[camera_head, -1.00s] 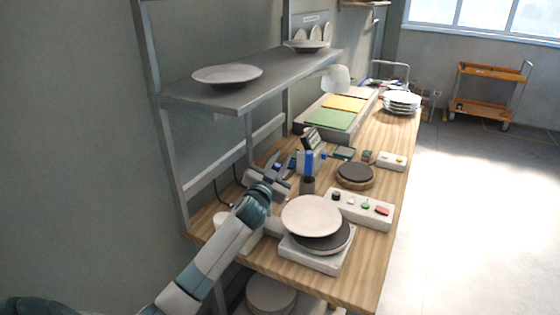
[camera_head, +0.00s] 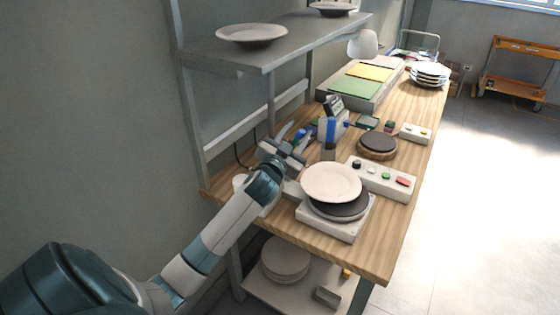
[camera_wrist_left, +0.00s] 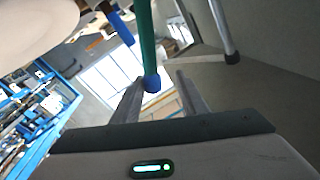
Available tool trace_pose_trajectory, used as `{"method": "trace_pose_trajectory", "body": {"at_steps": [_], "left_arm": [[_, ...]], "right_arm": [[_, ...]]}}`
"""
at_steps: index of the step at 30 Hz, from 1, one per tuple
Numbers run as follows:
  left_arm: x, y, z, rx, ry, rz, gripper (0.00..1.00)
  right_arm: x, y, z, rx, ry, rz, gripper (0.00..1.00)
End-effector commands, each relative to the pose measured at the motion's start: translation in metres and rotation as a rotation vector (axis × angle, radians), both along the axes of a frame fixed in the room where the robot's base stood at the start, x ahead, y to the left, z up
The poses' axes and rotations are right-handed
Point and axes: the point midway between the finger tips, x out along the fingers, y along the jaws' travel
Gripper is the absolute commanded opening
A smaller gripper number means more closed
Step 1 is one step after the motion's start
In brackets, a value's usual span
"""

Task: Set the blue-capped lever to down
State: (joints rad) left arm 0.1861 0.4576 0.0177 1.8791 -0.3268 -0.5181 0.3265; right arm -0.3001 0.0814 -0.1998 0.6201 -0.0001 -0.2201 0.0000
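The lever shows in the left wrist view as a green rod (camera_wrist_left: 147,42) with a round blue cap (camera_wrist_left: 152,83) at its end. The cap appears just beyond and between the fingertips of my left gripper (camera_wrist_left: 160,90), nearer the left finger in the picture. The fingers stand apart; I cannot tell whether either touches the cap. In the head view my left gripper (camera_head: 294,138) is over the back edge of the wooden bench, left of an upright blue-fronted device (camera_head: 331,130). The lever's base is largely hidden there. My right gripper is not in view.
A pale plate (camera_head: 331,181) sits over a dark round disc on a white base (camera_head: 334,219), right of my gripper. A button box (camera_head: 381,178) and a dark round pad (camera_head: 378,142) lie beyond. A metal shelf (camera_head: 263,55) overhangs the bench's back left.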

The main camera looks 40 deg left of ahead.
Motion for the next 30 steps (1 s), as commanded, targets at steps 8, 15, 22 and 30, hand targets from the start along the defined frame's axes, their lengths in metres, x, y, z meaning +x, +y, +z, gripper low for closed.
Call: {"method": "trace_pose_trajectory", "body": {"at_steps": [8, 15, 22, 30], "left_arm": [[-0.052, -0.013, -0.009, 0.000, 0.000, -0.001, 0.39], [-0.094, -0.023, -0.012, 0.002, 0.000, 0.000, 0.39], [-0.117, -0.028, -0.012, 0.001, -0.001, 0.001, 0.39], [-0.121, -0.029, -0.011, 0.002, 0.000, 0.001, 0.39]], "right_arm": [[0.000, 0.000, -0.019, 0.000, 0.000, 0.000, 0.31], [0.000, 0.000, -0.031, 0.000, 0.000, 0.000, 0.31], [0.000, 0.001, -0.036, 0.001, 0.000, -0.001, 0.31], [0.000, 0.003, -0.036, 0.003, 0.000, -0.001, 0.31]]}}
